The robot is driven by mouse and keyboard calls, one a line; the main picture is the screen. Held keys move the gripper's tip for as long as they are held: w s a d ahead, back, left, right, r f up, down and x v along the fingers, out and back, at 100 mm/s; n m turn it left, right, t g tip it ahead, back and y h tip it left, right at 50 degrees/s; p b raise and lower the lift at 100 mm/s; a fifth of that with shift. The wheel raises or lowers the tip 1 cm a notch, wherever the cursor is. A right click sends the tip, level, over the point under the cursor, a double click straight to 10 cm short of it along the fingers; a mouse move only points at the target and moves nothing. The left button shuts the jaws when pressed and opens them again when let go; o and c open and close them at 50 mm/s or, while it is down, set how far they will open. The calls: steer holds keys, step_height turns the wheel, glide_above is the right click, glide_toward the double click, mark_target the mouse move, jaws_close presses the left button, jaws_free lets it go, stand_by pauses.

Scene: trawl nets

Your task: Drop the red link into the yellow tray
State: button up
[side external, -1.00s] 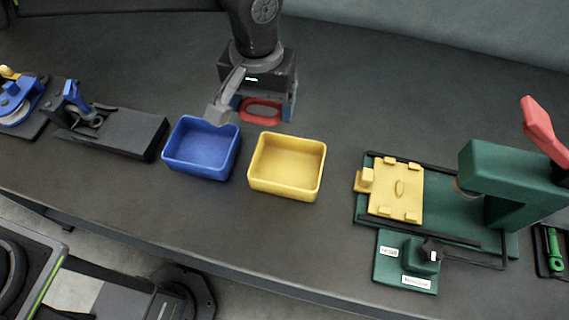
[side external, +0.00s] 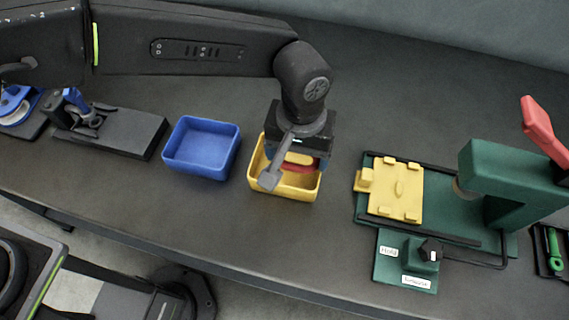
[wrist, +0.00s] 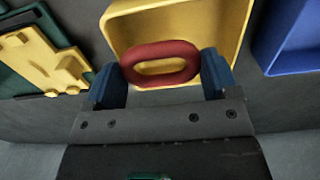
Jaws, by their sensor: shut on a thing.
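My gripper (side external: 297,160) is shut on the red link (side external: 302,167) and holds it over the yellow tray (side external: 257,185). In the wrist view the red link (wrist: 160,63) is an oval ring held between the two blue fingertips of my gripper (wrist: 162,70). The yellow tray (wrist: 238,20) lies beyond the link in that view, and its inside looks empty where it shows. In the side external view my gripper hides part of the tray and part of the link.
An empty blue tray (side external: 182,166) stands just left of the yellow tray. A green fixture (side external: 462,203) with a yellow plate (side external: 396,190) and a red-handled lever (side external: 540,125) stands to the right. A dark block with a clamp (side external: 120,135) is at the left.

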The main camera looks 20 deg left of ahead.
mark_target(296, 174)
steer(key=shift+f, duration=0.1)
steer(key=o, duration=0.9)
steer(key=shift+o, duration=0.2)
step_height(296, 174, up, 14)
steer(key=shift+f, duration=0.1)
